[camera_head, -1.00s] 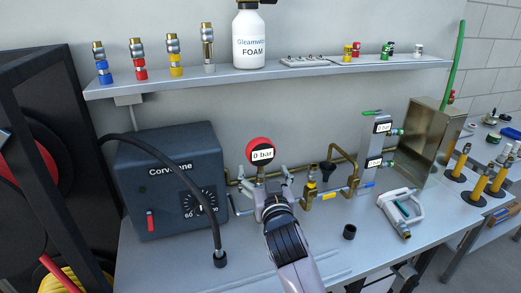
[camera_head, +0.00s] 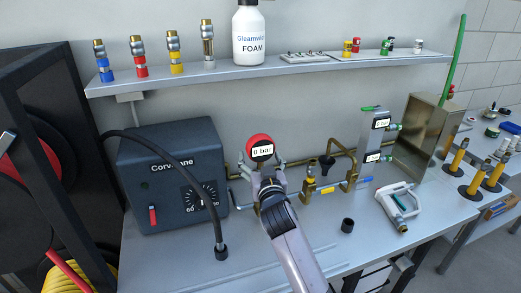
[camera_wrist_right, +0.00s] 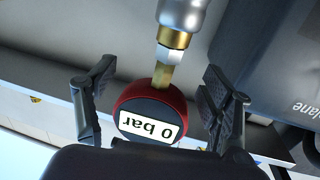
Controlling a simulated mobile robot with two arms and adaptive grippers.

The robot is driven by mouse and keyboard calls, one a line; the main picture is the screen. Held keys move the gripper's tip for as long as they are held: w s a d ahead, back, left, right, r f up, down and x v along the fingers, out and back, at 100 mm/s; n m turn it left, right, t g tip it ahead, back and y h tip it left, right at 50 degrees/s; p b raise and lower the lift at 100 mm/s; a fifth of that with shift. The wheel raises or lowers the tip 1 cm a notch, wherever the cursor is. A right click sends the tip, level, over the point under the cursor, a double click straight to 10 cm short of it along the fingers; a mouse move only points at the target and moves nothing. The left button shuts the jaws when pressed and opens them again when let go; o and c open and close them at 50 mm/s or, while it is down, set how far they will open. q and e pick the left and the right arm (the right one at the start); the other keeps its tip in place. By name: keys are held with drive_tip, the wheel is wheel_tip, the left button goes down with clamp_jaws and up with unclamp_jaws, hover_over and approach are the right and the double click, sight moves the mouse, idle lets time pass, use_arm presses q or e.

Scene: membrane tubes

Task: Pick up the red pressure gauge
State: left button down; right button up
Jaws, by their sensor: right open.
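The red pressure gauge (camera_head: 260,147) has a dark face with a white "0 bar" label. It stands upright on the brass pipework above the workbench. My right gripper (camera_head: 261,164) is open around the gauge, with a finger on either side. In the right wrist view the gauge (camera_wrist_right: 150,112) sits between the two open fingers (camera_wrist_right: 155,100), with gaps visible on both sides. A brass stem joins the gauge to a silver fitting (camera_wrist_right: 181,20). My left gripper is not in view.
Brass pipes (camera_head: 335,180) run to the right. The bench front is mostly clear.

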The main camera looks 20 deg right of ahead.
drive_tip(key=c, duration=1.2)
clamp_jaws()
drive_tip(key=shift+r, duration=0.1)
